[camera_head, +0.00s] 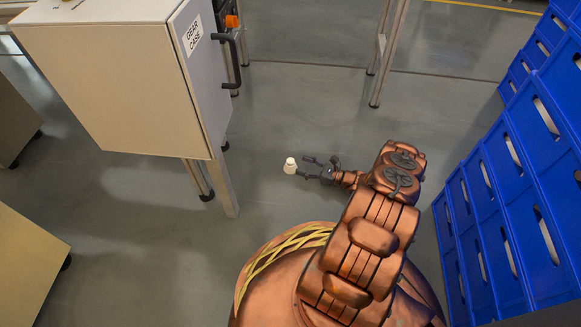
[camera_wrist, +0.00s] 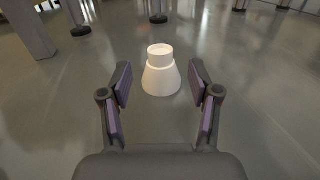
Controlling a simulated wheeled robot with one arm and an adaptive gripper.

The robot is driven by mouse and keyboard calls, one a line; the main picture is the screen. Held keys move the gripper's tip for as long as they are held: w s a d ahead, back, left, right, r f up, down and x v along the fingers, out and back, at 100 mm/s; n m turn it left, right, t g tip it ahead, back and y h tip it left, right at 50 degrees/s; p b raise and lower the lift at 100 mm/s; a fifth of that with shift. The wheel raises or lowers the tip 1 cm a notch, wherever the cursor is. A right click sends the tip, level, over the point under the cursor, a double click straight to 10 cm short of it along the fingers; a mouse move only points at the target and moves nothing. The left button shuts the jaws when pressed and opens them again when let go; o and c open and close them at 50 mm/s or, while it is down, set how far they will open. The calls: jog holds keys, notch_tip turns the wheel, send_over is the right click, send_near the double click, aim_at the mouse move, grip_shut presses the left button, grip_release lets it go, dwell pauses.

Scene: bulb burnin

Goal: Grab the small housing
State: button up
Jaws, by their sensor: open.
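The small housing (camera_head: 290,165) is a white, bell-shaped piece with a wider base and a narrower round top. It stands upright on the grey floor. In the wrist view the housing (camera_wrist: 160,72) is ahead of my gripper (camera_wrist: 160,82), roughly centred between the two fingertips. My gripper (camera_head: 308,168) is open and empty, with its fingers pointing left toward the housing in the head view. The fingers appear apart from the housing, with its near edge close to the fingertips. Nothing hides the housing.
A beige cabinet labelled GEAR CASE (camera_head: 110,80) stands on legs at the upper left. Blue bins (camera_head: 520,200) line the right side. Table legs (camera_head: 385,55) stand at the back. A beige surface (camera_head: 25,265) is at the lower left. The floor around the housing is clear.

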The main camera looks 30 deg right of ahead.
aim_at(294, 162)
jog(key=shift+b+x, duration=0.45)
jog(key=shift+x, duration=2.4)
jog(key=c, duration=1)
